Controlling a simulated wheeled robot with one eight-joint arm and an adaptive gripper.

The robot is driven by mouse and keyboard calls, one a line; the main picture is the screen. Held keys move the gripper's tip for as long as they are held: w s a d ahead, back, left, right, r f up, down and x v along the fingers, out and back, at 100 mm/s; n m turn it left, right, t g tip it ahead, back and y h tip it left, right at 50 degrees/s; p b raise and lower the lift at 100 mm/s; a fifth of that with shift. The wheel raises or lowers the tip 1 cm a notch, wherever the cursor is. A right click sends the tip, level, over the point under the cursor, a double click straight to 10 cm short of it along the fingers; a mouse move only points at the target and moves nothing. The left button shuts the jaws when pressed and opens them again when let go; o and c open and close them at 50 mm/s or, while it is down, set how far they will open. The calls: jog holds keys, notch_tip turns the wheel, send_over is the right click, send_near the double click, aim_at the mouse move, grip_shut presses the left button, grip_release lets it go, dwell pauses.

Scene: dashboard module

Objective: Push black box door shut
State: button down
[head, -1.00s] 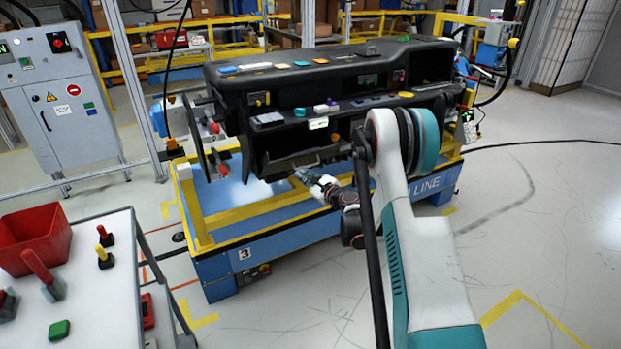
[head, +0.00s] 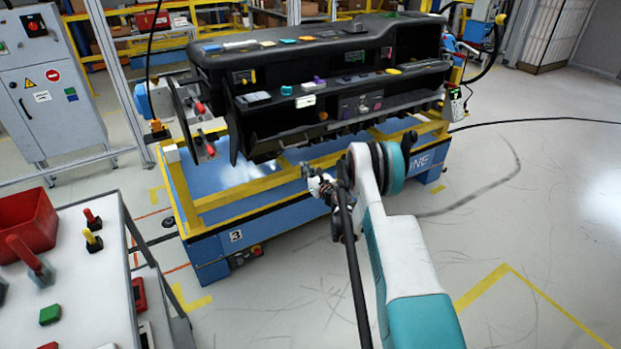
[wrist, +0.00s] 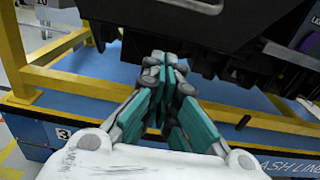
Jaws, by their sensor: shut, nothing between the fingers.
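The black box door (head: 264,150) is on the lower left of the black dashboard module (head: 350,50). It hangs open, with a dark cavity above it and a pale handle (head: 290,145) near its edge. In the wrist view the handle (wrist: 195,5) shows at the top, on the black surface. My gripper (head: 308,172) is below and right of the door, in front of the yellow rail. Its teal fingers (wrist: 165,65) are shut and empty, pointing at the module's underside. I cannot tell whether the fingertips touch it.
The module rests on a blue and yellow stand (head: 225,215), whose yellow rail runs just behind my gripper. A white cart (head: 85,285) with a red bin (head: 25,225) is at the lower left.

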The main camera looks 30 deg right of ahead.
jog(key=shift+w+a+r+b, duration=0.1)
jog(key=shift+w+r+b, duration=0.95)
jog(key=shift+w+r, duration=1)
jog(key=shift+w, duration=0.1)
jog(key=shift+r+g+p, duration=0.3)
jog(key=shift+g+p, duration=0.15)
jog(key=shift+g, duration=0.05)
